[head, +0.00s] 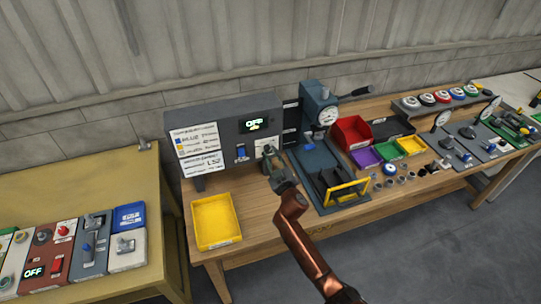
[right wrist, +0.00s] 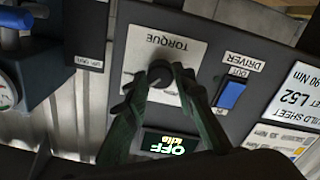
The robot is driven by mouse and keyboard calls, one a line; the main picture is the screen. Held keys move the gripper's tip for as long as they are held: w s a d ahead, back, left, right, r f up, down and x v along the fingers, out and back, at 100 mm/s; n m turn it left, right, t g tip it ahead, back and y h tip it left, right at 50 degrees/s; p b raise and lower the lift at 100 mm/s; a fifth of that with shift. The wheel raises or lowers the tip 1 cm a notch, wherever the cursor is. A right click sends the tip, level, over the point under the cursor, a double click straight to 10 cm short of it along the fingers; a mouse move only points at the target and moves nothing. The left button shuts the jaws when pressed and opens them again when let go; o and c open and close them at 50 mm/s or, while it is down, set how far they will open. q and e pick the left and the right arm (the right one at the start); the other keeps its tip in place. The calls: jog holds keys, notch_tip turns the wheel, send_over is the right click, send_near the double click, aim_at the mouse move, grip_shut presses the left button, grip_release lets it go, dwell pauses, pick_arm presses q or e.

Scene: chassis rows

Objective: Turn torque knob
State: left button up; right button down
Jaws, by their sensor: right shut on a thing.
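The torque knob (right wrist: 160,75) is a dark round knob on a pale plate marked TORQUE, seen upside down in the right wrist view. My right gripper (right wrist: 164,80) has its green fingers closed around it, and the fingers hide part of the knob. In the head view my right gripper (head: 270,157) is at the front of the grey control box (head: 222,131) and covers most of the knob. The box's display (head: 258,124) reads OFF in green; it also shows in the right wrist view (right wrist: 164,144). My left gripper is not in view.
A blue driver switch (right wrist: 231,94) is close beside the knob plate. A build sheet (head: 197,148) is on the box's left side. A yellow tray (head: 231,243) stands in front. A grey press (head: 318,104) and a red bin (head: 352,131) are to the right.

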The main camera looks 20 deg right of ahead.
jog(key=shift+n, duration=1.1)
jog(key=shift+f, duration=0.1)
jog(key=c, duration=1.6)
grip_release()
jog(key=s, duration=1.2)
jog(key=shift+d, duration=0.2)
